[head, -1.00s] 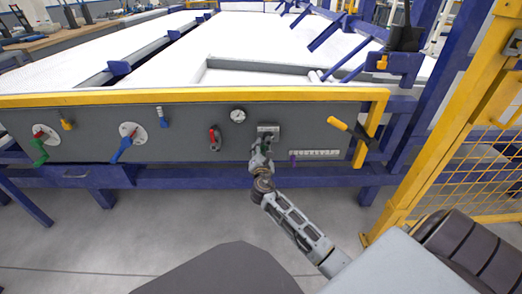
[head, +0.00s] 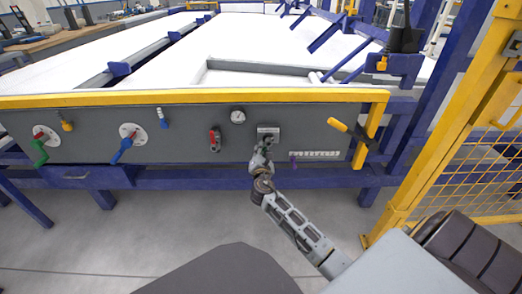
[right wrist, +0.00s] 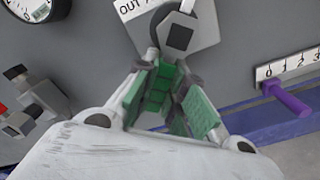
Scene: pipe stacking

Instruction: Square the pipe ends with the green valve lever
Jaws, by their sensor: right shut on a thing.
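A green lever (right wrist: 158,90) sits below a light plate (right wrist: 180,25) lettered "OUT /" in the right wrist view. In the head view this plate (head: 268,131) is on the grey panel, right of a round gauge. My right gripper (head: 264,149) is at the lever, just below the plate. In the right wrist view, my right gripper (right wrist: 165,103) has its fingers on both sides of the green lever and is shut on it. The fingers hide part of it. Another green handle (head: 40,152) hangs from a round white plate at the far left. My left gripper is not in view.
The grey panel (head: 190,150) also carries a blue handle (head: 123,149), a red lever (head: 215,139), the gauge (head: 238,117), a number scale (head: 314,154) with a purple peg, and a yellow lever (head: 338,125). A yellow mesh fence (head: 470,160) stands right.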

